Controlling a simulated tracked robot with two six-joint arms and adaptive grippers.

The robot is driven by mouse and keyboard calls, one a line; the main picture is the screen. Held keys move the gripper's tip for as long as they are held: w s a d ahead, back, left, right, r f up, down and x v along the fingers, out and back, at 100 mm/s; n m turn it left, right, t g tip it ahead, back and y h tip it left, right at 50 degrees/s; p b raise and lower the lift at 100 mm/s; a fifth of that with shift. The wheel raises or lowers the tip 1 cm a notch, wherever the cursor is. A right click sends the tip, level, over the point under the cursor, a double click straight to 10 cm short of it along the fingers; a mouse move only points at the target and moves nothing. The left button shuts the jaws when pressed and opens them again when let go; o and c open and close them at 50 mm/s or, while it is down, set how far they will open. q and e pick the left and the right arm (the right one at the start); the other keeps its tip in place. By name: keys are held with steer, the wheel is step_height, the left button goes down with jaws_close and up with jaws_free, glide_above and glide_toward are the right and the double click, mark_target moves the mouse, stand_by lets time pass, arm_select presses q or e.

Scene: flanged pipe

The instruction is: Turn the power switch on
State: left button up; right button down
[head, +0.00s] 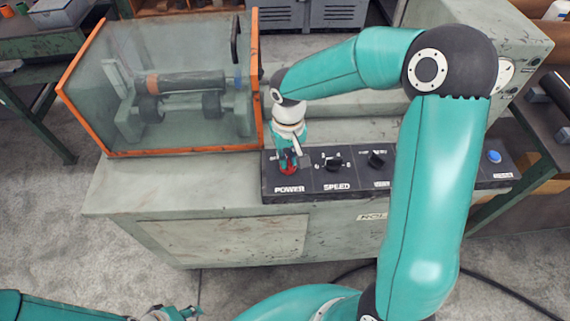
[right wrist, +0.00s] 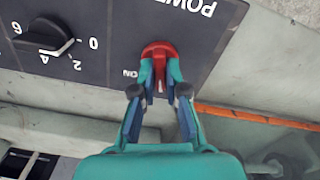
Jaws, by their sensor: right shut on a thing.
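The red power switch (head: 288,170) sits at the left end of the dark control panel (head: 440,176), above the word POWER. My right gripper (head: 286,158) reaches down over it from above. In the right wrist view, the red switch (right wrist: 158,51) lies between the fingertips of my right gripper (right wrist: 160,88), which is shut on it. An upside-down ON label shows beside the switch there. The fingers hide part of the switch, and its exact turn angle is hard to tell. My left gripper (head: 172,314) is at the bottom edge of the head view, partly cut off.
A black speed knob (head: 333,164) and another black knob (head: 377,160) sit right of the switch. A blue button (head: 494,156) is at the panel's right end. A glass guard with an orange frame (head: 259,85) stands close to the left of my right gripper.

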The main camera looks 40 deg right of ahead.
steer(key=m+b, duration=0.2)
steer(key=m, duration=0.1)
steer(key=shift+w+f, duration=0.1)
steer(key=shift+f, duration=0.05)
steer(key=m+b, duration=0.2)
steer(key=m, duration=0.1)
steer(key=shift+m, duration=0.3)
steer(key=m+b, duration=0.2)
steer(key=m, duration=0.1)
steer(key=shift+a+r+m+b, duration=0.15)
steer(key=shift+m+b, duration=0.1)
steer(key=shift+m, duration=0.5)
steer(key=shift+d+r+m+b, duration=0.1)
steer(key=shift+m+b, duration=0.1)
steer(key=shift+m, duration=0.55)
steer(key=c, duration=1.2)
jaws_free()
